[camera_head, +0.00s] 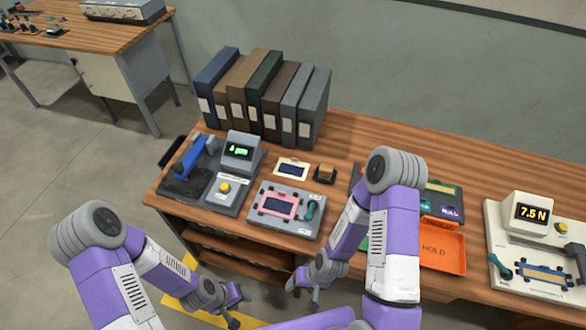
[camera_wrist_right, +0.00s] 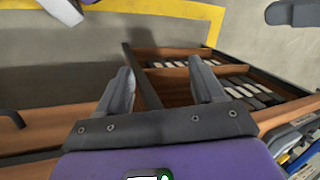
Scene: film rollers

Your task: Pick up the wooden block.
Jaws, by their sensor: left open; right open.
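A small brown wooden block (camera_head: 326,172) sits in or on a dark holder on the table, right of a cream-framed card; I cannot tell which. My left gripper (camera_head: 237,307) is open and empty, low in front of the table. My right gripper (camera_head: 304,290) is open and hangs below the table's front edge, well apart from the block. In the right wrist view its two fingers (camera_wrist_right: 163,85) are spread with nothing between them. The block does not show in that view.
Upright binders (camera_head: 262,95) stand behind the block. A fixture with a pink frame (camera_head: 285,222) is in front of it. My right arm covers the table to its right. An orange tray (camera_head: 443,266) and a 7.5 N gauge (camera_head: 530,213) stand further right.

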